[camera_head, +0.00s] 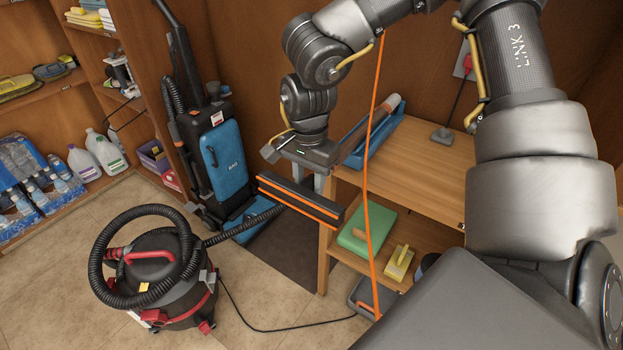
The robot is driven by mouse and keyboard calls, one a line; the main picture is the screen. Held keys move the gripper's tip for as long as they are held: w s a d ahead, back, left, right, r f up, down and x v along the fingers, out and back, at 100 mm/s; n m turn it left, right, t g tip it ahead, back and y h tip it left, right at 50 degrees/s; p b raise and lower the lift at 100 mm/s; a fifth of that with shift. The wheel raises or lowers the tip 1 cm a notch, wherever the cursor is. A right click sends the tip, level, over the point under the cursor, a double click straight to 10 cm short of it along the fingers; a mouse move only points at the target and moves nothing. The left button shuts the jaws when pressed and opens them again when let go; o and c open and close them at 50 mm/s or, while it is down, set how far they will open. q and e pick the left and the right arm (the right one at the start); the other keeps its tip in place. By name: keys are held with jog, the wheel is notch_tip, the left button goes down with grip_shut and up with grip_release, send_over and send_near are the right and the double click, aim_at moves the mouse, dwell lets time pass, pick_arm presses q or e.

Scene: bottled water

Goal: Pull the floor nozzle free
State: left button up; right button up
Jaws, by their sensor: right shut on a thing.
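The floor nozzle (296,199) is a long dark bar with orange stripes, slanting down to the right in front of the wooden shelf unit. My right gripper (319,181) points down at it from above and is shut on it; the fingers partly hide the grip. The black and red canister vacuum (164,275) stands on the floor at lower left. Its black ribbed hose (245,225) runs towards the nozzle's left half; I cannot tell whether the two are joined. My left gripper is out of view.
A blue upright vacuum (222,160) stands behind the nozzle. The wooden shelf unit (436,165) holds a green box (366,233) and a yellow brush (399,263). An orange cord (366,180) hangs before it. A black cable (285,330) crosses the floor.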

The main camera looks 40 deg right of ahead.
jog(key=shift+s+a+b, duration=0.2)
jog(key=shift+a+b, duration=0.1)
jog(key=shift+a, duration=0.4)
jog(key=shift+a+r, duration=0.1)
